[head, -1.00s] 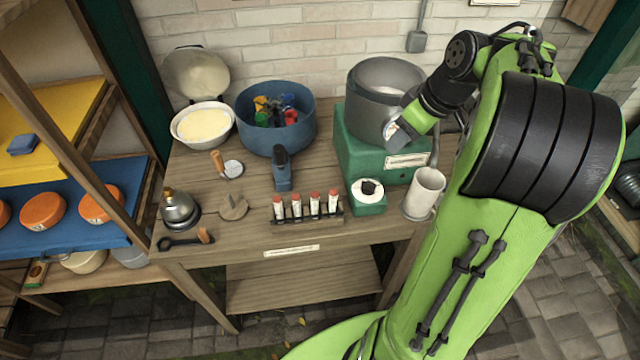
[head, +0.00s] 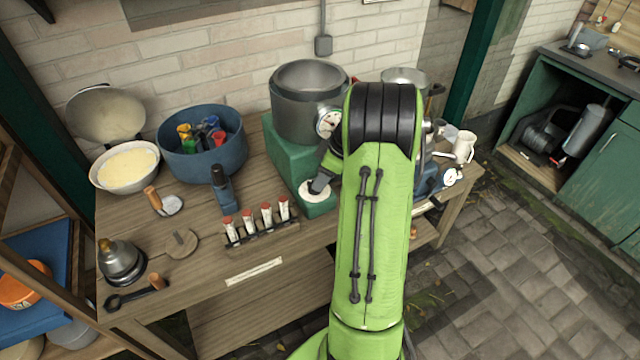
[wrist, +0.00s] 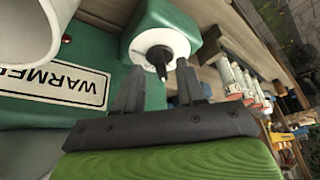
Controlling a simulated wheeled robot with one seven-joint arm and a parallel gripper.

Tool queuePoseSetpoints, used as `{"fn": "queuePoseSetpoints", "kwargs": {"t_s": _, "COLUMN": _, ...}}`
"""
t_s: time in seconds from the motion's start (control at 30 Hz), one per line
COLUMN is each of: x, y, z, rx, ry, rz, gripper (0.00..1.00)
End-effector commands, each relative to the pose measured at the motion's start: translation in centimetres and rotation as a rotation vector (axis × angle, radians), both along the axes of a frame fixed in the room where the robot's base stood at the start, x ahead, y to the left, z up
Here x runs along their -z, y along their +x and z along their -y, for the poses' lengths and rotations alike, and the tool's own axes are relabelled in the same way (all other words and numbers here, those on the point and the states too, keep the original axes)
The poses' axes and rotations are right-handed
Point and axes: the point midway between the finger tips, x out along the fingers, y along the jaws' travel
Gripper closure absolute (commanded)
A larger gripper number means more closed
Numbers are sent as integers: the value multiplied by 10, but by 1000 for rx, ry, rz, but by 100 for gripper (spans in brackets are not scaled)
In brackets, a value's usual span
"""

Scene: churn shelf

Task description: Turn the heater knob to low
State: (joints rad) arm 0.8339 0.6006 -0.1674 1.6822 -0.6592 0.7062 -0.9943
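The heater is a green box (head: 283,160) with a grey metal pot (head: 300,112) on top. Its knob is a black pointer on a round white dial (head: 312,196), on a low green block at the front. In the wrist view the dial (wrist: 160,42) and black knob (wrist: 159,58) are just beyond my fingertips. My gripper (wrist: 160,68) is open, its two dark fingers apart, with the knob roughly in line with the gap. I cannot tell whether they touch. A label starting "WARME" (wrist: 55,84) is on the green box. The dial's markings are too small to read.
A rack of red-capped vials (head: 262,228) stands left of the dial; it also shows in the wrist view (wrist: 240,82). A pale cylinder (wrist: 28,30) is close at the wrist view's upper left. A blue pot (head: 203,155) and a cream-filled bowl (head: 126,168) stand farther left.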

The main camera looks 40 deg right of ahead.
Motion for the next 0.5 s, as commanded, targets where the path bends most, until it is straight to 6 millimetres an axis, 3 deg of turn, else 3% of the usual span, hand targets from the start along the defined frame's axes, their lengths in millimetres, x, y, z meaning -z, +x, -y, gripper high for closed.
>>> {"fn": "queuePoseSetpoints", "kwargs": {"t_s": 0.13, "x": 15, "y": 5, "z": -3, "rx": 1, "ry": 0, "rz": -1, "gripper": 61}}
{"fn": "queuePoseSetpoints", "kwargs": {"t_s": 0.4, "x": 17, "y": 6, "z": -3, "rx": 0, "ry": -1, "rz": 0, "gripper": 61}}
{"fn": "queuePoseSetpoints", "kwargs": {"t_s": 0.5, "x": 16, "y": 6, "z": -3, "rx": 0, "ry": -1, "rz": 0, "gripper": 76}}
